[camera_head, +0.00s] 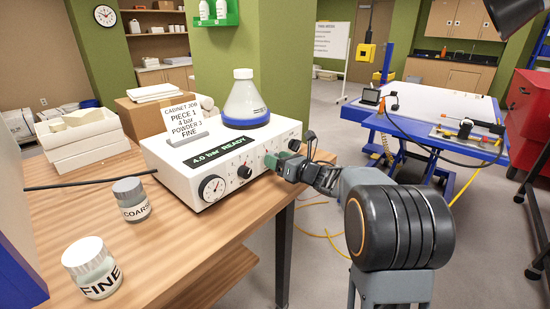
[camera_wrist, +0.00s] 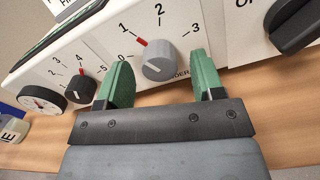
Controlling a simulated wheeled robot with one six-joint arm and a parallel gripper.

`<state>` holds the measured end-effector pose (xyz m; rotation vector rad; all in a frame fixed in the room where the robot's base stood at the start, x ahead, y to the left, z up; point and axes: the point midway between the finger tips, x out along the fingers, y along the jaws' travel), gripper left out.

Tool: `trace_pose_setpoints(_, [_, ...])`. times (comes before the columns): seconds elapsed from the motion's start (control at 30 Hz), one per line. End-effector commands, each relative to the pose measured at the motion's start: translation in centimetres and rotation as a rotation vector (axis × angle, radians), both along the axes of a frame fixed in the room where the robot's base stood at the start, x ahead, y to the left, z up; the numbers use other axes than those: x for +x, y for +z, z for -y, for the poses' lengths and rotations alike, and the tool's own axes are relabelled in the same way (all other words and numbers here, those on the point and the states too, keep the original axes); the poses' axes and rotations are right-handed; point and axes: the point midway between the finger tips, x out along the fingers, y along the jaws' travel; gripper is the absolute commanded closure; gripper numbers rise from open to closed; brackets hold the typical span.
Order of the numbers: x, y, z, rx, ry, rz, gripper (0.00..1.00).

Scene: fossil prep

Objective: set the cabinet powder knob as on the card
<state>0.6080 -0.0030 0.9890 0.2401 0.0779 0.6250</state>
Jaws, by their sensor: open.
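The grey powder knob (camera_wrist: 158,66) is on the white control box, on a dial marked 0 to 3. Its red pointer mark is at upper left, near 1. My gripper (camera_wrist: 161,62) is open, with one green finger on each side of the knob and gaps visible between. In the head view my gripper (camera_head: 275,161) is at the box front and hides the powder knob. The card (camera_head: 186,122) on the control box (camera_head: 170,160) reads cabinet job, piece 1, 4 bar, powder 3, fine.
A black knob (camera_wrist: 81,88) points near 4, beside a gauge (camera_wrist: 42,99). Another black knob (camera_wrist: 295,25) is at right. The display (camera_head: 219,163) reads 4.0 bar READY. A flask (camera_head: 245,99) stands on the box. COARSE (camera_head: 131,199) and FINE (camera_head: 91,267) jars stand on the wooden table.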

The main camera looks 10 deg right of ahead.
Motion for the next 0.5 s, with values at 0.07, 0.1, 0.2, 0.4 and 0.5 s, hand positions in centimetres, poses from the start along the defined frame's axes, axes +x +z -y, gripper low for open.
trace_pose_setpoints(0.07, [0.54,-0.01,-0.42,0.0,0.001,-0.001,0.39])
trace_pose_setpoints(0.1, [0.72,-0.02,-0.57,0.0,0.001,-0.001,0.39])
trace_pose_setpoints(0.2, [1.03,-0.01,-0.79,-0.001,0.0,-0.001,0.39])
trace_pose_setpoints(0.4, [1.14,-0.02,-0.88,0.0,0.0,0.0,0.39])
trace_pose_setpoints(0.5, [1.14,-0.02,-0.88,0.001,0.0,-0.001,0.39])
